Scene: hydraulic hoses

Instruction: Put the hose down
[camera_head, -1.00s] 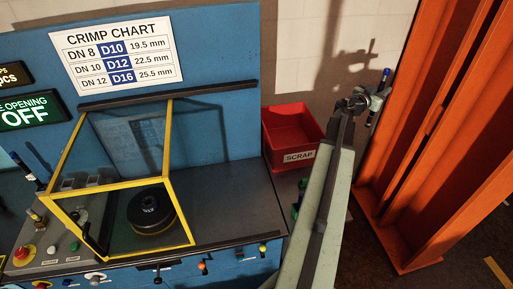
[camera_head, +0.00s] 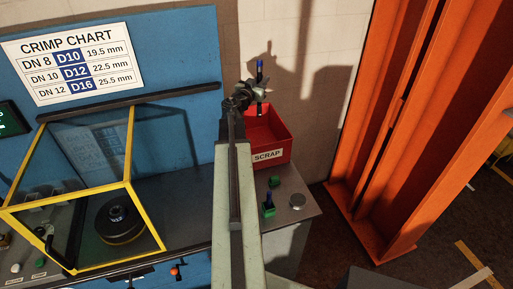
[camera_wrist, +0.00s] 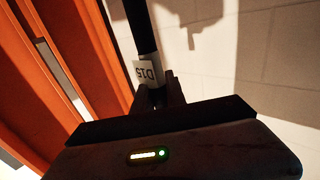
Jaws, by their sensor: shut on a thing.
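My gripper (camera_head: 258,93) is up in front of the scrap bin in the head view, shut on a short hose (camera_head: 260,72) with a blue end pointing up. In the wrist view the dark hose (camera_wrist: 142,28) stands between my gripper's fingers (camera_wrist: 158,98). It carries a white label (camera_wrist: 148,72) that seems to read "D15". The hose is clear of any surface. Its far end is out of the wrist view.
The red scrap bin (camera_head: 272,135) stands behind my gripper. A grey side top (camera_head: 308,215) holds a green block with a blue-topped piece (camera_head: 268,205), another green block (camera_head: 274,181) and a round metal disc (camera_head: 297,201). The yellow-framed guard (camera_head: 150,215) is left, the orange post (camera_head: 385,150) right.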

